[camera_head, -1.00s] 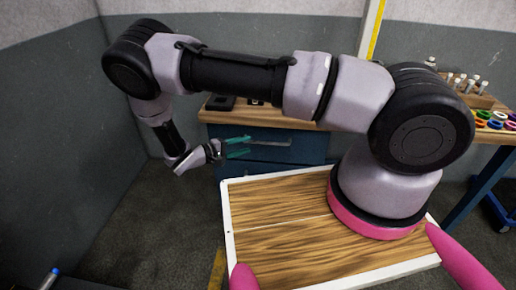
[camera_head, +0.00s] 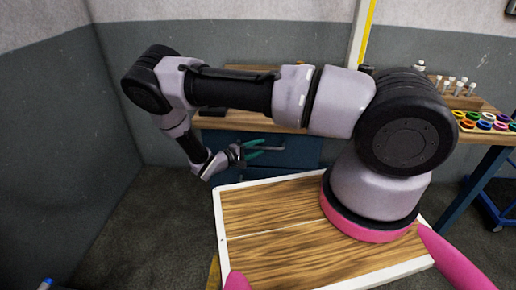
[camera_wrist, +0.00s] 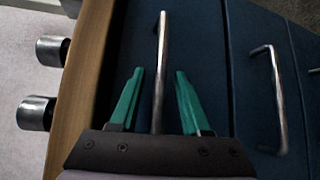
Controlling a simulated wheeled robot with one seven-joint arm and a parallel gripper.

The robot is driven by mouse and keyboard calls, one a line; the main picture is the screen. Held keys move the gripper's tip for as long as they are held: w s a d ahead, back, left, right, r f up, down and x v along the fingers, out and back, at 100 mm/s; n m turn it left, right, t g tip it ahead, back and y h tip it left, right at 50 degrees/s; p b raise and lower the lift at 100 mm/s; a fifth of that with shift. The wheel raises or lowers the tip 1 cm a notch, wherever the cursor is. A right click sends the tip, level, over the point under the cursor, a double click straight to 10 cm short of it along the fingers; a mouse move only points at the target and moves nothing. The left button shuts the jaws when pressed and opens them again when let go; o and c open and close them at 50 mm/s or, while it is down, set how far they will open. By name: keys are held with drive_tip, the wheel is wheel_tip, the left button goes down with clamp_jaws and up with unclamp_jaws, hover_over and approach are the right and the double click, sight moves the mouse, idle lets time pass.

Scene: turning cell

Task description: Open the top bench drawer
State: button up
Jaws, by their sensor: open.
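The top bench drawer is a dark blue panel directly under the wooden benchtop; its front (camera_wrist: 203,40) shows in the wrist view, turned sideways. Its metal bar handle (camera_wrist: 160,55) runs between the two green fingers of my gripper (camera_wrist: 159,72). A gap shows on each side of the bar, so the jaws are open around the handle and not pressed on it. In the head view my gripper (camera_head: 262,148) is in front of the blue drawer unit (camera_head: 300,152). The drawer looks closed. My arm hides part of the bench.
A second drawer handle (camera_wrist: 276,95) sits on the lower drawer beside it. The wooden benchtop (camera_head: 225,121) carries a rack of vials (camera_head: 455,88) and colored rings (camera_head: 485,122) at the right. Round metal parts (camera_wrist: 38,113) stand near the bench edge in the wrist view.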

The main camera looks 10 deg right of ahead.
drive_tip(key=shift+c, duration=0.4)
clamp_jaws()
idle(1.1)
